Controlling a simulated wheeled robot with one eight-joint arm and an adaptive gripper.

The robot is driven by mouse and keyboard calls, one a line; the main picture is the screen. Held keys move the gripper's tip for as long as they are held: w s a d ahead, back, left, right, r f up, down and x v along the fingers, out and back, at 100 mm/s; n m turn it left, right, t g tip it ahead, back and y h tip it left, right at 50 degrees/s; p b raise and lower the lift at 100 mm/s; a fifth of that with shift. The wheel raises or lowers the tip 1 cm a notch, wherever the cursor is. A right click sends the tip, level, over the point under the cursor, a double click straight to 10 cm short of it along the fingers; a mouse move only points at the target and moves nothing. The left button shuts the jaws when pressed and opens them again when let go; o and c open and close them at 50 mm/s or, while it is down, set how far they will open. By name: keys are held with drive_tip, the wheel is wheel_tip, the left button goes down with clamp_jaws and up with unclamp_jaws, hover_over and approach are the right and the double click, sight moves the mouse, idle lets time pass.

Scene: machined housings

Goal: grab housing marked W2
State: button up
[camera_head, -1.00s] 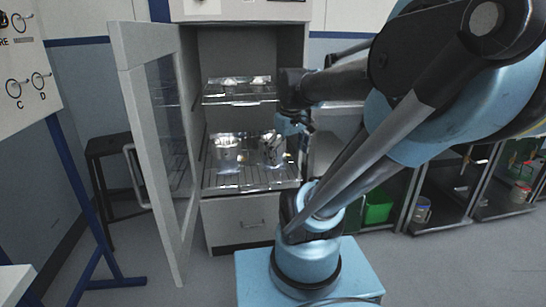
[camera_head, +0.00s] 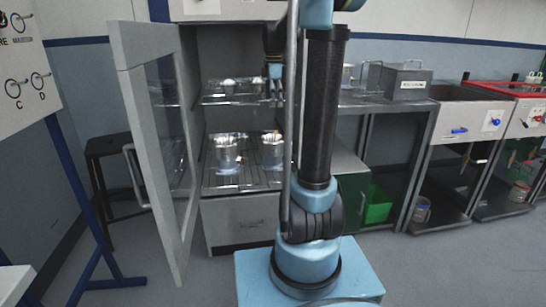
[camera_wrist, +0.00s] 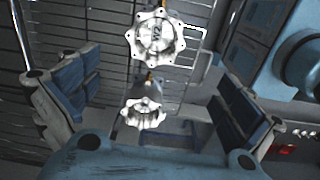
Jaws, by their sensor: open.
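Two metal housings stand on the upper wire rack of the open cabinet, a left one (camera_head: 229,86) and a right one (camera_head: 258,85). In the wrist view, one pale lobed housing (camera_wrist: 155,38) lies at the top centre with a dark, turned marking on its face, too small to read surely. A second lobed housing (camera_wrist: 143,113) shows below it, between my fingers in the picture. My gripper (camera_wrist: 155,90) is open, its blue-padded fingers wide apart and empty. In the head view my gripper (camera_head: 275,88) is at the right side of the upper rack, partly behind my arm.
Two larger metal vessels, a left one (camera_head: 228,155) and a right one (camera_head: 272,152), stand on the lower rack (camera_head: 240,182). The glazed cabinet door (camera_head: 150,150) stands open at the left. A bench with a grey box (camera_head: 407,83) is at the right.

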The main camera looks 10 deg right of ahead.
approach(273, 139)
drive_tip(key=shift+n, duration=0.3)
drive_tip(key=s+f, duration=0.1)
drive_tip(key=f, duration=0.1)
drive_tip(key=s+f, duration=0.1)
drive_tip(key=f, duration=0.2)
drive_tip(key=s+f, duration=0.1)
drive_tip(key=f, duration=0.2)
drive_tip(key=shift+s+a+f, duration=0.25)
drive_tip(key=shift+s, duration=0.15)
drive_tip(key=c, duration=1.7)
drive_tip(key=shift+r, duration=0.15)
